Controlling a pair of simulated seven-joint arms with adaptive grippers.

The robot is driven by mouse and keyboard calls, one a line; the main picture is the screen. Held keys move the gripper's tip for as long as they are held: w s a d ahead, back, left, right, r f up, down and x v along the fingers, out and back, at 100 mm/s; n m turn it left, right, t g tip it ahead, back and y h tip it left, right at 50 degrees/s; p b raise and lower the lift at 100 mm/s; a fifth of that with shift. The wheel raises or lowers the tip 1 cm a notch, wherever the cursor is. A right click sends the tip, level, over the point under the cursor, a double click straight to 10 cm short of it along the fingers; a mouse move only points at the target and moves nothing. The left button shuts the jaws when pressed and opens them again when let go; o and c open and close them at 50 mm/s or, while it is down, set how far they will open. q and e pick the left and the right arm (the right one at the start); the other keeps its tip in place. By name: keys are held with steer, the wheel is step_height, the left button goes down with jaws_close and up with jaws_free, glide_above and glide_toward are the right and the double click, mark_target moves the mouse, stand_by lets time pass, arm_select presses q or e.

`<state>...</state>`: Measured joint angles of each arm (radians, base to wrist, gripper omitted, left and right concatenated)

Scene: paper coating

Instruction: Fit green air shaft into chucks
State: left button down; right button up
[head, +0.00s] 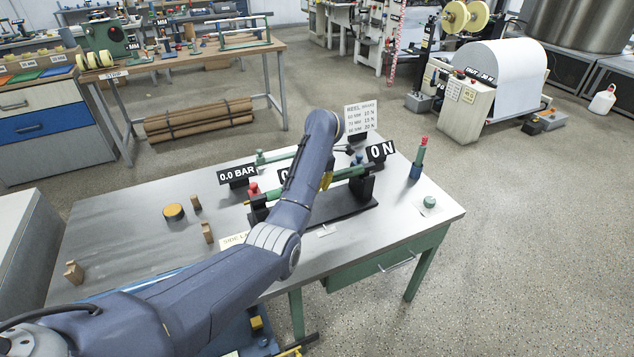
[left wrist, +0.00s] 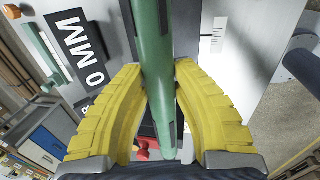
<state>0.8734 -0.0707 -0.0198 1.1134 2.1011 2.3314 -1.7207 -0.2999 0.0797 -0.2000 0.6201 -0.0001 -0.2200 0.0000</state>
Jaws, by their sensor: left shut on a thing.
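The green air shaft (head: 349,173) lies roughly level above a black stand (head: 345,214) on the metal table; it also runs lengthwise through the left wrist view (left wrist: 153,45). My left gripper (head: 326,181) is shut around the shaft, its yellow fingers (left wrist: 160,85) on either side of it. The shaft's right end is at the stand's right black upright (head: 367,188). Its left end is by the left upright (head: 258,208), near a red knob (head: 253,189). I cannot tell whether either end is seated in a chuck. My arm hides the shaft's middle. My right gripper is not in view.
Signs reading 0.0 BAR (head: 237,175) and 0 N (head: 381,150) stand by the stand. Wooden blocks (head: 207,233) and a yellow-topped disc (head: 174,211) sit at the left. The front right tabletop is mostly clear.

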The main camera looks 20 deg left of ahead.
arm_select(q)
steer(key=shift+s+d+x, duration=0.15)
steer(key=shift+x, duration=0.8)
steer(key=shift+s+d+x, duration=0.1)
steer(key=shift+s+x, duration=0.05)
steer(key=shift+x, duration=0.8)
steer(key=c, duration=1.1)
jaws_free()
steer(key=shift+f, duration=0.15)
steer(key=v, duration=1.2)
